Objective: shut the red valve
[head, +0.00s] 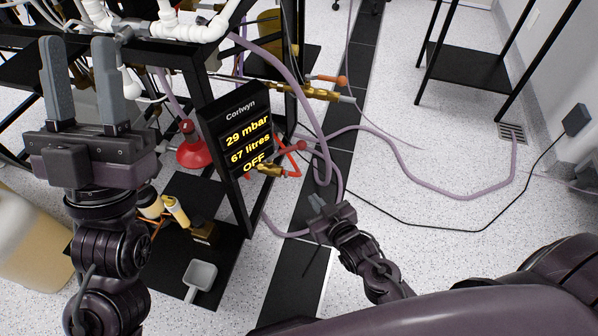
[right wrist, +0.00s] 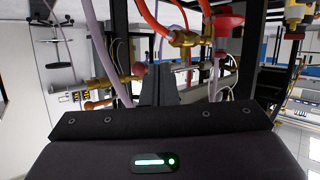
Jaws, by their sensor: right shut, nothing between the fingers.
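The red valve has a brass body (head: 268,170) and a red lever with a ball end (head: 301,146), beside the lower right edge of the black display panel. In the right wrist view its brass body (right wrist: 186,40) joins red hose, and its red ball (right wrist: 139,69) shows just beyond the fingertips. My right gripper (head: 316,203) is shut and empty, below and to the right of the valve in the head view. Its closed fingers also show in the right wrist view (right wrist: 159,78). I cannot tell if they touch the lever. My left gripper (head: 80,43) is open and empty, high at the left.
The display panel (head: 238,133) reads 29 mbar, 67 litres, OFF. Another brass valve with an orange handle (head: 330,79) sits behind. Purple hoses (head: 430,180) loop across the floor at right. A black frame (head: 205,80) stands close left of the red valve.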

